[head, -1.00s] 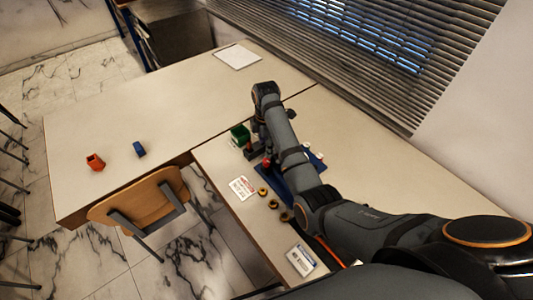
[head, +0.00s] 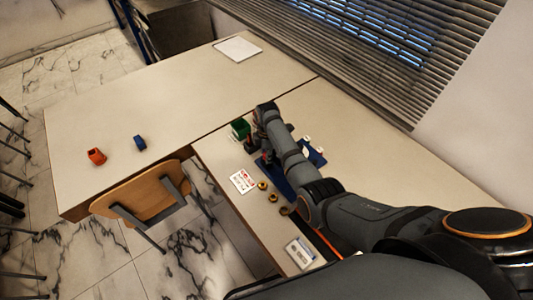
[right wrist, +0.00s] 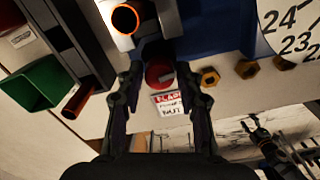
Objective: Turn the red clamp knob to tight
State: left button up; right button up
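The red clamp knob (right wrist: 158,73) shows in the right wrist view, round, with a small grey mark on its face. It sits at the edge of the blue rig base (right wrist: 222,38), above a red-and-white label card (right wrist: 170,103). My right gripper (right wrist: 160,80) is open, one finger on each side of the knob; I cannot tell whether either touches it. In the head view my right arm reaches over the blue base (head: 275,176) and hides most of the rig. A dark arm shape (right wrist: 262,135), probably my left arm, shows small at lower right in the right wrist view.
A green bin (head: 241,128) stands beside the rig. Several brass nuts (head: 273,197) lie near the label card (head: 242,181). A white dial (right wrist: 296,28) is at upper right in the right wrist view. An orange block (head: 96,156) and blue block (head: 139,142) lie on the left table.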

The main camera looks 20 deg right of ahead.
grip_shut()
jog(key=shift+r+m+p, duration=0.35)
jog(key=shift+m+p, duration=0.15)
jog(key=shift+p, duration=0.3)
jog(key=shift+f+m, duration=0.15)
jog(key=shift+m, duration=0.25)
jog(key=shift+f, duration=0.15)
jog(key=shift+o, duration=2.4)
grip_release()
pick_arm(q)
jog(key=shift+w+a+r, duration=0.1)
jog(key=shift+w+r, duration=0.15)
jog(key=shift+r, duration=0.25)
jog(key=shift+w+r, duration=0.2)
jog(key=shift+r, duration=0.3)
pick_arm(e)
notch_tip(320, 180, up, 12)
jog(key=shift+s, duration=0.15)
